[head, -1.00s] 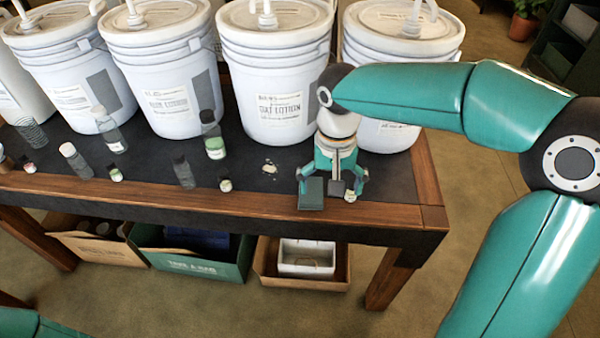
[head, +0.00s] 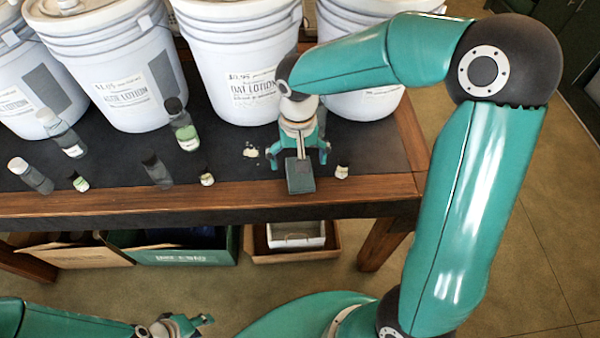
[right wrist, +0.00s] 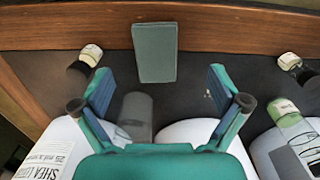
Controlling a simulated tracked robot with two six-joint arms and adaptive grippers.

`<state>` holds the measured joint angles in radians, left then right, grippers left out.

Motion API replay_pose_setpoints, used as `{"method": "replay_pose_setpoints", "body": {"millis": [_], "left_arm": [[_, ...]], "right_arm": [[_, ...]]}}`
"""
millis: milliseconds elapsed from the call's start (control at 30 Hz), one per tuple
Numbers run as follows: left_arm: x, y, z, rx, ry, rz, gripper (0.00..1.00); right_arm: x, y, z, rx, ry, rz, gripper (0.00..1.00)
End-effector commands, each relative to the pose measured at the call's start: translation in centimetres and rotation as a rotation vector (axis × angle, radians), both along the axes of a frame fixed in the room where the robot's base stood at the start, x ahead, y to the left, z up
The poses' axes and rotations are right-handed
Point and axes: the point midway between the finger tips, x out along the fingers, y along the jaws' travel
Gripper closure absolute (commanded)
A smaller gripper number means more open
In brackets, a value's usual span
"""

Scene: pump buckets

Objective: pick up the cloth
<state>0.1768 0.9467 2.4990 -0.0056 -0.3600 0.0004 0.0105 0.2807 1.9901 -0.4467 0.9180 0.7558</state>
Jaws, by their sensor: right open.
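The cloth (head: 300,177) looks like a flat, folded dark grey-green rectangle. It lies at the table's front edge, partly on the wood trim. It also shows in the right wrist view (right wrist: 154,52), at the top, a little left of centre.
A small white-capped bottle (head: 341,172) stands just right of the cloth. Another small bottle (head: 207,179) is to its left. Large white buckets (head: 243,65) stand close behind my right gripper. A taller green-label bottle (head: 184,128) is at left. Crates (head: 180,254) sit below the table.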

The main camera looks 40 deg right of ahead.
Motion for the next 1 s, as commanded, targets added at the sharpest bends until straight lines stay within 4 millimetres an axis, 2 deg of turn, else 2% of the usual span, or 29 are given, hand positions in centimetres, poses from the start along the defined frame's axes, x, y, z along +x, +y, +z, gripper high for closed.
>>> {"method": "replay_pose_setpoints", "body": {"millis": [100,367,700,1000], "left_arm": [[0.0,0.0,-0.1,0.0,0.0,0.0,0.6],[0.0,0.0,-0.1,0.0,0.0,0.0,0.6],[0.0,0.0,0.1,0.0,0.0,0.0,0.6],[0.0,0.0,0.1,0.0,0.0,0.0,0.6]], "right_arm": [[0.0,0.1,-2.0,0.0,0.002,0.003,0.02],[0.1,0.0,-3.5,0.0,0.002,0.003,0.02],[0.3,-0.9,-7.8,0.001,0.003,0.005,0.02],[0.4,-0.8,-8.2,0.001,0.0,0.005,0.02]]}}
